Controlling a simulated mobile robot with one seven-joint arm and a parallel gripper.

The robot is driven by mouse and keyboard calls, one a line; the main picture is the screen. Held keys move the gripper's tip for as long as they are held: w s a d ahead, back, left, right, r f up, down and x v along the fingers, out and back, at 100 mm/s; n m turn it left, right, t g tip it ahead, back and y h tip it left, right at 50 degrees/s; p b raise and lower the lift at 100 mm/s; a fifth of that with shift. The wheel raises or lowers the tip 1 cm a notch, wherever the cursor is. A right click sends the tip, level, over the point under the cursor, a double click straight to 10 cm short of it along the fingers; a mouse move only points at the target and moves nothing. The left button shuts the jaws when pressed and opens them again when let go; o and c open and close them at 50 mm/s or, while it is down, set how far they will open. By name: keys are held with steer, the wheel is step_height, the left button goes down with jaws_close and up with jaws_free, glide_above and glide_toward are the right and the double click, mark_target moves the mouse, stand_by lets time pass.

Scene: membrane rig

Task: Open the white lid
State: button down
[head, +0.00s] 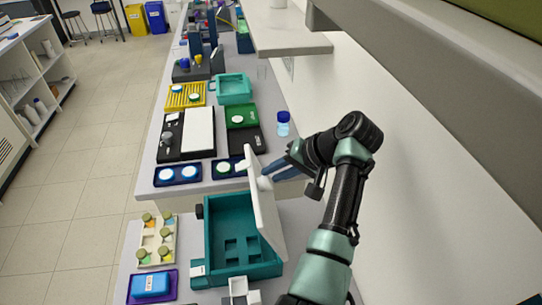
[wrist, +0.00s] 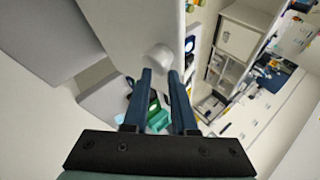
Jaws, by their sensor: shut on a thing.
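The white lid (head: 264,212) stands steeply tilted up along the right side of the teal box (head: 213,235), whose inside with several dark square recesses is in plain view. My gripper (head: 272,178) reaches in from the right and is shut on the lid's round white knob (head: 264,183). In the wrist view the lid (wrist: 125,30) fills the upper middle, and the knob (wrist: 158,56) sits at the tips of my two blue fingers (wrist: 160,76).
Left of the box are a beige rack (head: 157,240) with several capped vials and a purple tray (head: 130,292) holding a blue box. A blue-capped bottle (head: 283,124) stands behind my gripper. A wall and an overhead shelf (head: 440,75) bound the right side.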

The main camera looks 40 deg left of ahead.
steer(key=f, duration=0.2)
steer(key=d+f, duration=0.1)
steer(key=shift+s+d+h, duration=0.1)
steer(key=shift+s+h, duration=0.2)
steer(key=shift+s, duration=0.05)
steer(key=shift+c, duration=1.8)
jaws_free()
steer(key=shift+w, duration=0.15)
steer(key=shift+r, duration=0.1)
steer(key=p+v, duration=0.6)
steer(key=v, duration=0.1)
steer(key=shift+w+r, duration=0.25)
steer(key=shift+r, duration=0.2)
